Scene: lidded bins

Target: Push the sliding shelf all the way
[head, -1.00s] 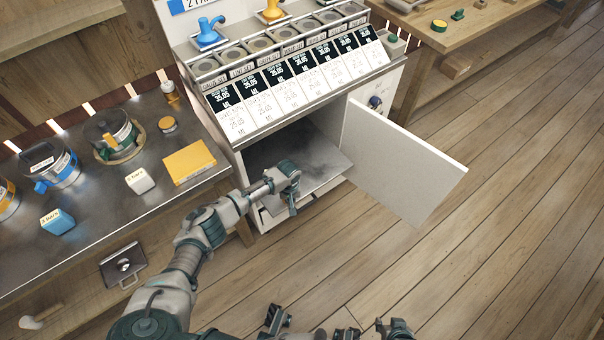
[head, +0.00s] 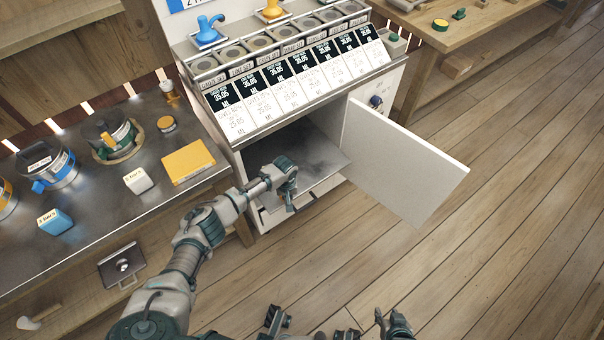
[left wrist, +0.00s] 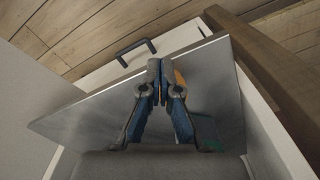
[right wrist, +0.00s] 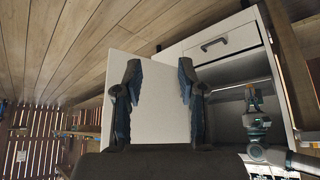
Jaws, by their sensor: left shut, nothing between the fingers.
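The sliding shelf (head: 322,179) is a grey metal plate in the open lower compartment of the white cabinet. In the head view its front edge is close to the compartment's mouth. My left gripper (head: 288,198) is at the shelf's front edge, shut and empty. In the left wrist view the shut fingertips (left wrist: 156,66) overlap the shelf plate (left wrist: 88,126); exact contact is hard to tell. My right gripper (head: 335,322) is low in the head view, away from the shelf. The right wrist view shows its fingers (right wrist: 160,82) wide apart and empty.
The cabinet door (head: 405,165) stands open to the right of the compartment. A drawer with a dark handle (right wrist: 215,44) is below the shelf. A metal-topped counter (head: 110,200) with containers and a yellow box (head: 188,161) is on the left. The floor at right is clear.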

